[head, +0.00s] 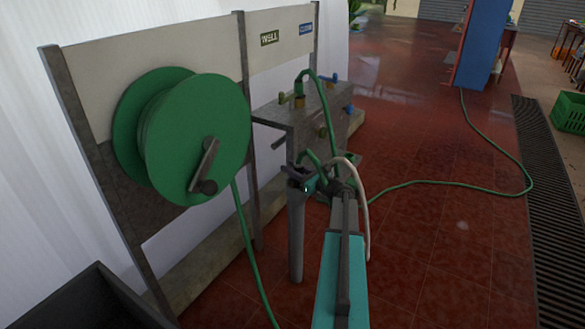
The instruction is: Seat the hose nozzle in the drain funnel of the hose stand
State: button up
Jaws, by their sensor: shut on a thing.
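The green hose (320,84) arches from a brass fitting on top of the hose stand (283,118) and hangs down to my gripper. My gripper (309,184) is at the top of a grey upright pipe (297,240), shut on the hose's end. A short green bend of hose (311,157) shows just above the jaws. The dark mouth at the pipe's top (298,173) looks like the drain funnel. The nozzle itself is mostly hidden by the jaws, and I cannot tell whether it is inside the funnel or just beside it.
A green hose reel (190,135) with a crank hangs on a panel at left. A dark bin (85,303) stands at lower left. Another hose (440,182) lies across the red tiles.

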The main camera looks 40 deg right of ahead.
jog(key=shift+f, duration=0.1)
dwell(0.3)
jog(key=o, duration=0.9)
jog(key=shift+o, duration=1.1)
jog(key=shift+d, duration=0.1)
jog(key=shift+s, duration=0.15)
jog(key=s, duration=1.3)
jog(key=shift+s+d, duration=0.2)
jog(key=shift+s, duration=0.05)
